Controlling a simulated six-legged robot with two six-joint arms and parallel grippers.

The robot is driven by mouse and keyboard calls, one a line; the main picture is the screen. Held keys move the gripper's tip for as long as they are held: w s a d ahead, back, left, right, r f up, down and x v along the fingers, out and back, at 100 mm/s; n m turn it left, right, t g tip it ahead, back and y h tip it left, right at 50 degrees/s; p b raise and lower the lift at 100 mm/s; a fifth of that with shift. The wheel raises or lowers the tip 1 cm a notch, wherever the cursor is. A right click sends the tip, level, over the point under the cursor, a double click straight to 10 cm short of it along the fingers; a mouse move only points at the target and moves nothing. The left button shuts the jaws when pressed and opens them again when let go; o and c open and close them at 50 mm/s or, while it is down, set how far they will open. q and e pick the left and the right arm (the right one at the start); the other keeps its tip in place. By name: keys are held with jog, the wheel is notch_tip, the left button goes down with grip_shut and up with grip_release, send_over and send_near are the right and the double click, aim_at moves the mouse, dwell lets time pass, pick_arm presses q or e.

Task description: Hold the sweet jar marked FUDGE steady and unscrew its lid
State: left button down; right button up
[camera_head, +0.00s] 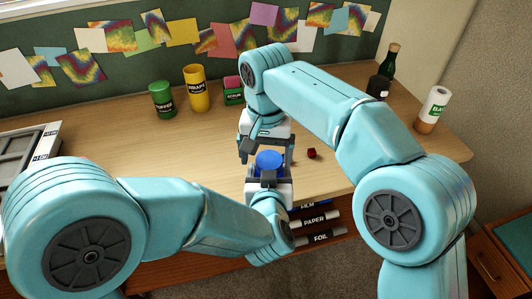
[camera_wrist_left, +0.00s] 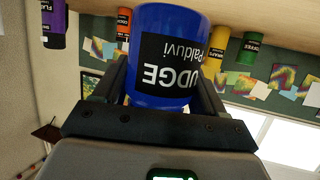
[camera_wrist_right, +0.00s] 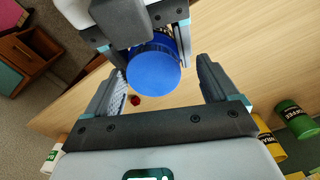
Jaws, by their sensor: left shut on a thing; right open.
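The blue sweet jar stands upright between my left gripper's fingers, its blue ribbed lid (camera_head: 269,160) on top. Its black label shows upside down as "UDGE", cut at one edge, in the left wrist view, where the jar (camera_wrist_left: 168,25) fills the middle. My left gripper (camera_head: 268,178) is shut on the jar's body. My right gripper (camera_head: 265,150) points down over the jar, open, with one finger to each side of the lid.
A small red object (camera_head: 312,153) lies right of the jar. A dark bottle (camera_head: 390,62) and a white-labelled jar (camera_head: 432,108) stand at right.

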jog(key=c, duration=1.1)
jog(key=n, duration=0.5)
jog(key=shift+s+a, duration=0.1)
jog(key=shift+a, duration=0.1)
jog(key=n, duration=0.4)
jog(key=shift+s, duration=0.1)
jog(key=o, duration=1.2)
jog(key=shift+c, duration=0.2)
jog(key=shift+d, duration=0.1)
jog(key=shift+d, duration=0.1)
jog(key=shift+r, duration=0.1)
